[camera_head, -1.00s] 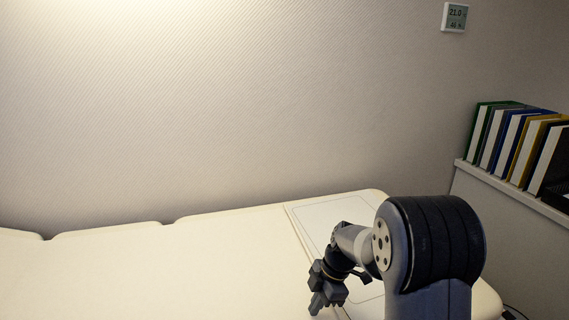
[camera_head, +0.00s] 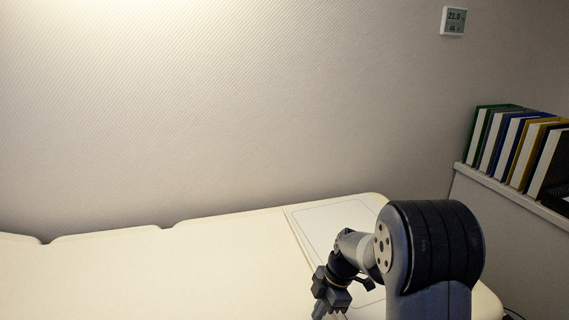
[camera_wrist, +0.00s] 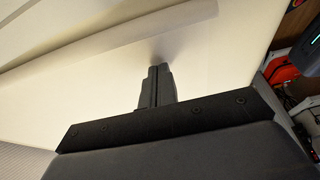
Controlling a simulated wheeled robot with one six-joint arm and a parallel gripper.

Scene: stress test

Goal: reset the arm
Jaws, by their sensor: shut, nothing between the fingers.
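My gripper (camera_head: 322,304) shows at the bottom of the head view, right of centre, at the end of my bent arm. It hangs over the right part of a cream padded bed (camera_head: 170,265). In the wrist view my gripper (camera_wrist: 159,72) has its two dark fingers pressed together with nothing between them. The fingertips point at the pale bed surface (camera_wrist: 215,60). I cannot tell the exact gap between the fingertips and the surface.
A flat panel with a thin outline (camera_head: 335,215) lies on the bed's right end. Folders (camera_head: 515,145) stand on a ledge at the right. A small display (camera_head: 454,20) hangs on the wall. A red item (camera_wrist: 281,70) and clutter show at the wrist view's right edge.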

